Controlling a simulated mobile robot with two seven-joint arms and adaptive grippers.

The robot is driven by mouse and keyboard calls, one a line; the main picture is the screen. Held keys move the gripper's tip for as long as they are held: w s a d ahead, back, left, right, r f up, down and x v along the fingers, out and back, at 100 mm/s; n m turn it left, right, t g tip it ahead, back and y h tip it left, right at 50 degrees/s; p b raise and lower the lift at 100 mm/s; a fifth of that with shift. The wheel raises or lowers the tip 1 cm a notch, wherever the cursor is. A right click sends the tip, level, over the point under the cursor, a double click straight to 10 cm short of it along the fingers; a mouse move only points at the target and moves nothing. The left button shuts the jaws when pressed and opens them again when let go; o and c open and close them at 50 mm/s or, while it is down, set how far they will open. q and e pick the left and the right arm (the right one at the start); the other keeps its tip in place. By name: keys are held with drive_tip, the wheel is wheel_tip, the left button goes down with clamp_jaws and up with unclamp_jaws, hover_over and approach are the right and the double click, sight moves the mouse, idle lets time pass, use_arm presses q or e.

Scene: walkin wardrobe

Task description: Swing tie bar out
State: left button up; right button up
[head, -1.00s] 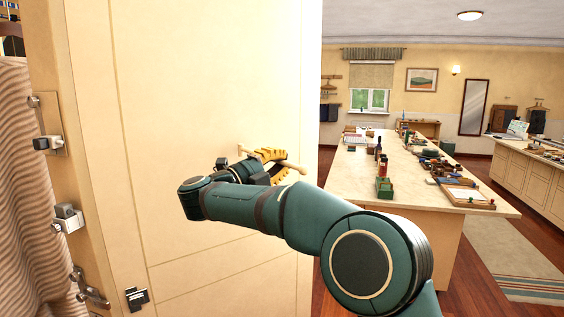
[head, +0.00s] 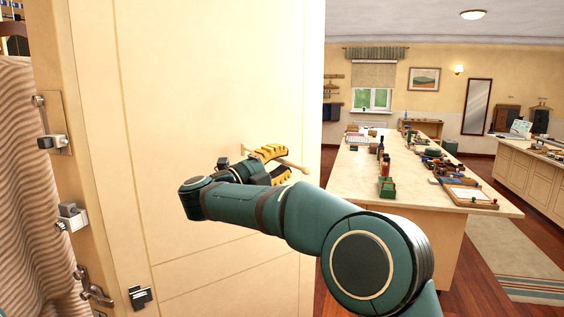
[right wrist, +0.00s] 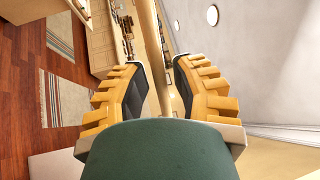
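The tie bar (head: 299,167) is a thin pale wooden rod that shows beside a cream panel in the head view. Its far end shows past my fingers, and its middle is partly hidden by them. My right gripper (head: 286,160) has yellow ridged fingers, one above and one below the bar. In the right wrist view the bar (right wrist: 155,60) runs between the two spread fingers, with a gap visible on at least one side. Whether a finger touches it is unclear. My left gripper is not in view.
The tall cream panel (head: 210,80) stands close behind my right arm. Metal fittings (head: 68,215) and a striped curtain-like cloth (head: 30,180) are at the left. A long island table (head: 350,185) with many small items stands to the right, with wood floor beyond.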

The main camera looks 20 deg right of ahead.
drive_tip(key=v, duration=1.1)
drive_tip(key=shift+s+a, duration=0.15)
drive_tip(key=shift+a, duration=0.1)
drive_tip(key=shift+f, duration=0.1)
